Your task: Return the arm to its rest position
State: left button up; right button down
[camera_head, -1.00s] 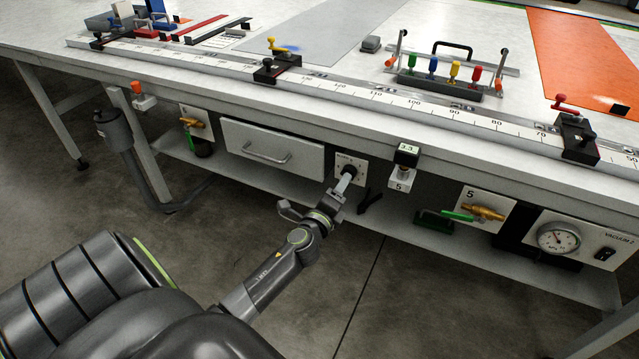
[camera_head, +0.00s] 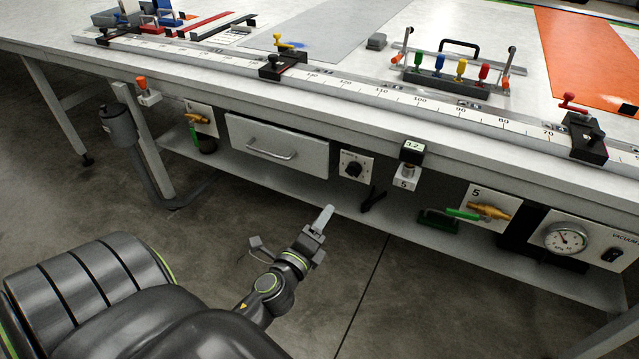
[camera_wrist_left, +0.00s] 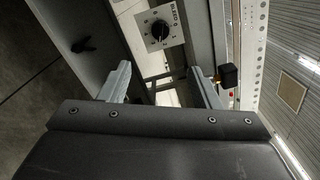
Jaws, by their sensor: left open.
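My left arm reaches in from the lower left in the head view. Its gripper (camera_head: 321,220) is open and empty, in the air in front of the workbench and below the rotary knob (camera_head: 353,167). The knob is black on a white plate on the bench front, and the gripper stands apart from it. In the left wrist view the two fingers of the gripper (camera_wrist_left: 161,84) are spread wide with nothing between them. The knob plate (camera_wrist_left: 160,30) shows beyond them. My right gripper is not in either view.
A lower shelf (camera_head: 330,197) runs under the bench. A ruler rail with stops lies on top. The floor before the bench is clear.

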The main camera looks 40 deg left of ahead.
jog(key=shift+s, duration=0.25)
pick_arm(q)
jog(key=s+a+f+n+g+h+p, duration=0.15)
jog(key=s+f+n+g, duration=0.3)
jog(key=f, duration=0.75)
jog(key=s+f+n+g+p, duration=0.3)
jog(key=s+f+n, duration=0.15)
jog(key=f, duration=0.75)
jog(key=s+d+f+n+g+p, duration=0.1)
jog(key=s+f+n+g, duration=0.2)
jog(key=s, duration=0.6)
jog(key=s+d+f+n+g+h+p, duration=0.1)
jog(key=s+f+n, duration=0.3)
jog(key=s, duration=0.5)
jog(key=s+d+f+n+g+h+p, duration=0.1)
jog(key=s+d+f+n+g+p, duration=0.1)
jog(key=s+f, duration=0.5)
jog(key=s+d+n+g, duration=0.1)
jog(key=s+n+g, duration=0.1)
jog(key=shift+s+f+g+p, duration=0.3)
jog(key=shift+s+g, duration=0.05)
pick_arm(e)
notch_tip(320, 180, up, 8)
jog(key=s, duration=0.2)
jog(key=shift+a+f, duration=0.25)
